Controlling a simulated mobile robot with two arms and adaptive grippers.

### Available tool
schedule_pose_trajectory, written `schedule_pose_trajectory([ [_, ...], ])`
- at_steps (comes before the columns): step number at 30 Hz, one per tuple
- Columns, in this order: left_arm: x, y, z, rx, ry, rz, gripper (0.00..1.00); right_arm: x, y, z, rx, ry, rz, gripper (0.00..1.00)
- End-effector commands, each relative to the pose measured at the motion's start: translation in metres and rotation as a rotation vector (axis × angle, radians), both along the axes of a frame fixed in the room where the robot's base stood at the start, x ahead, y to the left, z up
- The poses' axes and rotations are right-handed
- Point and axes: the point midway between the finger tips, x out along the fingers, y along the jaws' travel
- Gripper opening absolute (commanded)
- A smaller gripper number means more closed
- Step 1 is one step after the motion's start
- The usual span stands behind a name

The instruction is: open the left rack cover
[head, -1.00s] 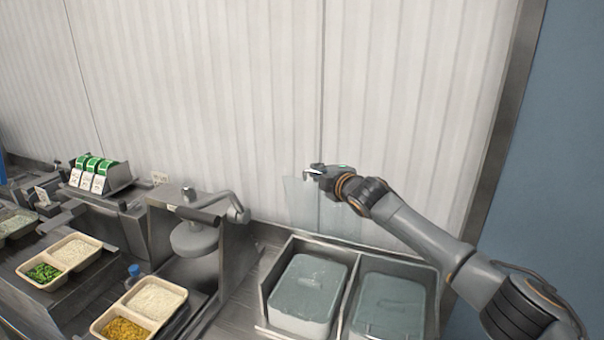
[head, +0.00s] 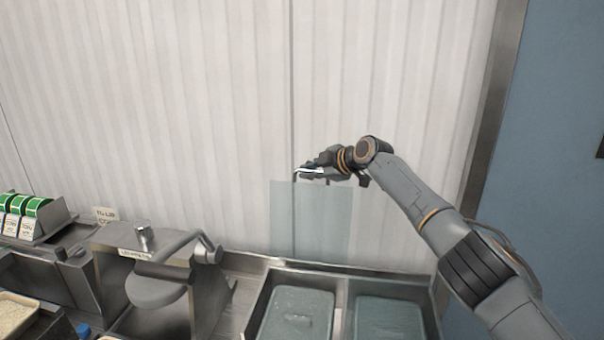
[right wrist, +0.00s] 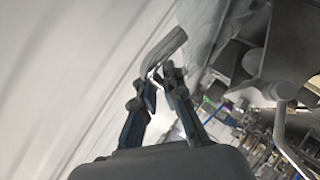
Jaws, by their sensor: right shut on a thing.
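The left rack cover is a clear, bluish panel (head: 309,225) standing upright above the back of the rack, against the white wall. My right gripper (head: 308,172) is at its top edge, shut on its handle. In the right wrist view the two fingers (right wrist: 160,88) close on a grey bar-like handle (right wrist: 165,52); the clear panel is hard to make out there. The metal rack (head: 342,300) has two bays. The left bay holds a lidded container (head: 295,315); the right bay looks covered by a flat clear cover (head: 390,318). My left gripper is out of view.
A metal machine with a lever handle (head: 165,270) stands left of the rack. A dispenser with green rolls (head: 25,207) and part of a food tray (head: 12,315) are at the far left. The wall (head: 200,120) is close behind the panel.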

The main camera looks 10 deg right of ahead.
Motion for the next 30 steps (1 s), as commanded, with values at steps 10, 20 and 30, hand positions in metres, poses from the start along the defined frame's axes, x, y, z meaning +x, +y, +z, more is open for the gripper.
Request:
schedule_pose_trajectory([
  [10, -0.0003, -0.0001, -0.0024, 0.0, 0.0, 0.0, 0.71, 0.0025, -0.006, -0.0023, 0.012, 0.037, 0.001, 0.0],
  [20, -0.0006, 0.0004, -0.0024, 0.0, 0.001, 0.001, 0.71, 0.0027, -0.0067, -0.0027, 0.011, 0.038, 0.001, 0.0],
  [30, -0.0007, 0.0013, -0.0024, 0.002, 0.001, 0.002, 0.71, 0.0027, -0.007, -0.0031, 0.011, 0.039, 0.0, 0.34],
])
